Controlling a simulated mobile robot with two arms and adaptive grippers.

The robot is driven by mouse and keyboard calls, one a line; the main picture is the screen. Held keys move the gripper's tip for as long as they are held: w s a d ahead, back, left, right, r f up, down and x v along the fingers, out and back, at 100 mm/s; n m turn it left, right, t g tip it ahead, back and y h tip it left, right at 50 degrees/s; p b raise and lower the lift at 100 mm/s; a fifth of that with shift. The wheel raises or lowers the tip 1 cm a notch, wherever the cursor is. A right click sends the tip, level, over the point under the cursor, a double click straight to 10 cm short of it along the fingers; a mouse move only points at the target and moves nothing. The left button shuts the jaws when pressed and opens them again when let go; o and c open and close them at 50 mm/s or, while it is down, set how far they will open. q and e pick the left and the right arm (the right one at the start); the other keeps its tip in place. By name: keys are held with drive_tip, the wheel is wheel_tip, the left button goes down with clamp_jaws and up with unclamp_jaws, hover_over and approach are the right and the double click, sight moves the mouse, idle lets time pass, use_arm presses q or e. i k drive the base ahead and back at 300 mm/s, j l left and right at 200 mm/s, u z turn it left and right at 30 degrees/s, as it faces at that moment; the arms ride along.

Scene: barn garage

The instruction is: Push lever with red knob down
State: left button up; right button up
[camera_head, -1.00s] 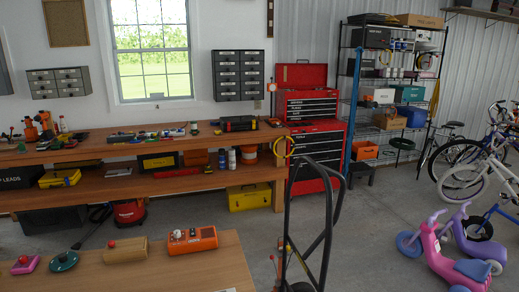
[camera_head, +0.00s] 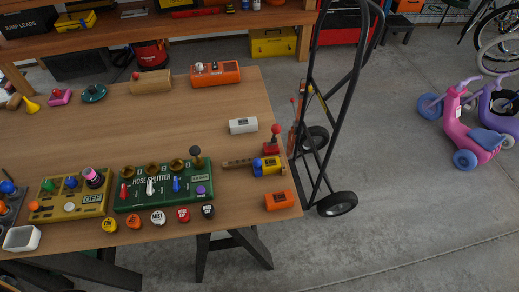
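A small lever with a red knob (camera_head: 276,129) stands upright on a red base near the right edge of the wooden table (camera_head: 180,120). Neither of my grippers is in view.
An orange box (camera_head: 215,74) lies at the far edge. A white box (camera_head: 243,125), a yellow-and-blue piece (camera_head: 265,166) and an orange block (camera_head: 279,200) lie near the lever. A yellow board (camera_head: 70,207) is at left. A black hand truck (camera_head: 338,90) stands right of the table.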

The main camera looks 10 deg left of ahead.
sight(276, 129)
drive_tip(key=k, duration=0.85)
drive_tip(key=k+u, duration=0.1)
drive_tip(key=u, duration=0.3)
drive_tip(key=k+u, duration=0.1)
drive_tip(key=u, duration=0.3)
drive_tip(key=k+j+u, duration=0.1)
drive_tip(key=u, duration=0.65)
drive_tip(key=i+l+u, duration=0.15)
drive_tip(key=l, duration=0.8)
drive_tip(key=i+l+u, duration=0.15)
drive_tip(key=l, duration=0.85)
drive_tip(key=i+l+u, duration=0.2)
drive_tip(key=l, duration=2)
